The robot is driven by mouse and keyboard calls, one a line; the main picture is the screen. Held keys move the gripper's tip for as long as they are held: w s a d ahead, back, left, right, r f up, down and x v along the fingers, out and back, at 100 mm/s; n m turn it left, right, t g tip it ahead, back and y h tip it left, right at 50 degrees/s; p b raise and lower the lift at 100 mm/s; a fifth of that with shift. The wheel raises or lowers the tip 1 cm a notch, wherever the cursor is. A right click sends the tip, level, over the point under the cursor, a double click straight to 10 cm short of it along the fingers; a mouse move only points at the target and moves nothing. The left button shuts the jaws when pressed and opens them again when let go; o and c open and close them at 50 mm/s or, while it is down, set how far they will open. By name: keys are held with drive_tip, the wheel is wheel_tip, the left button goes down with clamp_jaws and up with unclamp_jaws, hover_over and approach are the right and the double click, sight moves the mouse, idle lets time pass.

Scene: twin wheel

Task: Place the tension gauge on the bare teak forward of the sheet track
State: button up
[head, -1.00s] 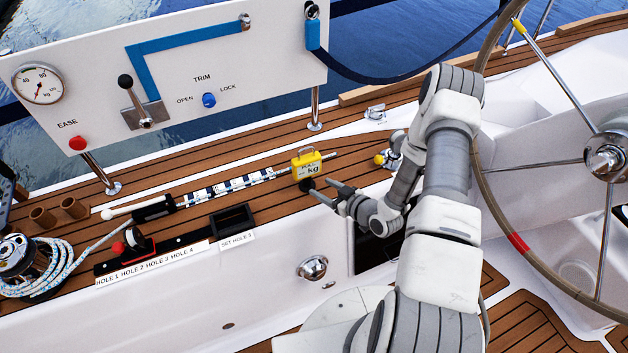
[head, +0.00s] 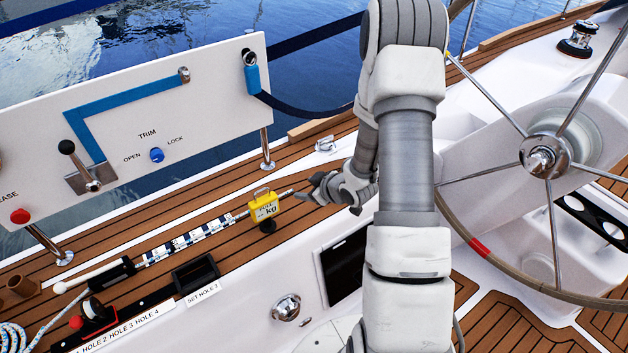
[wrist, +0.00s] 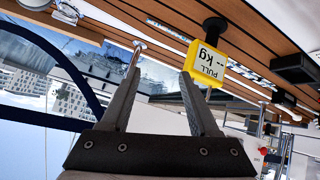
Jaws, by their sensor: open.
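The tension gauge is a yellow box (head: 263,207) with a handle, marked PULL and kg. It stands on the teak deck (head: 218,252) at the right end of a blue-and-white striped rod. It also shows, upside down, in the wrist view (wrist: 207,63), beyond the right finger. My gripper (head: 314,189) is open and empty, just right of the gauge and apart from it in the head view. Its two fingers show in the wrist view (wrist: 160,66) with nothing between them. The black sheet track (head: 125,322), labelled HOLE 1 to HOLE 4, is at lower left.
A white panel (head: 215,115) with TRIM controls stands behind the deck strip. A black open holder (head: 195,274) labelled SET HOLE 3 sits near the gauge. The steering wheel (head: 470,240) is at right. Bare teak shows around the gauge.

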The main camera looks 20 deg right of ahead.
drive_tip(key=s+r+m+g+h, duration=0.1)
drive_tip(key=s+r+m+h, duration=0.1)
drive_tip(key=r, duration=0.8)
drive_tip(key=s+r+m+g+h, duration=0.1)
drive_tip(key=s+r+h, duration=0.2)
drive_tip(key=r, duration=0.8)
drive_tip(key=s+a+r+m, duration=0.1)
drive_tip(key=s+a+r, duration=0.2)
drive_tip(key=s, duration=0.4)
drive_tip(key=s+a+r+m+g+y, duration=0.1)
drive_tip(key=s+a+r, duration=0.2)
drive_tip(key=s, duration=0.4)
drive_tip(key=s+a+r+m+y, duration=0.1)
drive_tip(key=s+a+r, duration=0.2)
drive_tip(key=s, duration=0.4)
drive_tip(key=shift+r+m+g, duration=0.3)
drive_tip(key=shift+r+g, duration=0.1)
drive_tip(key=shift+r, duration=0.4)
drive_tip(key=shift+r, duration=0.15)
wheel_tip(320, 180, up, 16)
drive_tip(key=p, duration=1.6)
